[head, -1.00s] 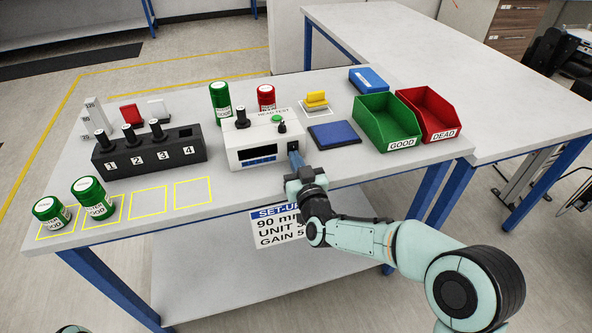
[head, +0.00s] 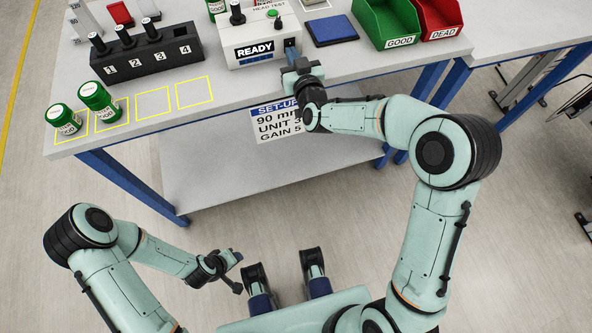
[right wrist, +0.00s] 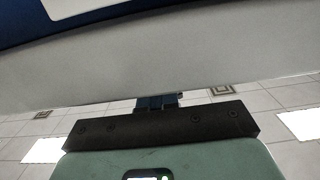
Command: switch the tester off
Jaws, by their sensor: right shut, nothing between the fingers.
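The tester (head: 262,30) is a white box marked HEAD TEST on the bench, cut by the top of the head view. Its display (head: 254,50) is lit and reads READY. A dark switch patch (head: 290,42) is on the right of its front face. My right gripper (head: 292,54) is shut and empty, its tips at or just before that patch; I cannot tell whether they touch. In the right wrist view its blue fingers (right wrist: 157,103) are close against a pale surface. My left gripper (head: 238,287) is low in front of the bench, too small to tell its jaws.
Green jars (head: 98,97) stand in yellow squares at the bench's left. A black numbered rack (head: 145,57) is left of the tester. A blue pad (head: 332,29), a green GOOD bin (head: 388,22) and a red DEAD bin (head: 440,15) are to the right.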

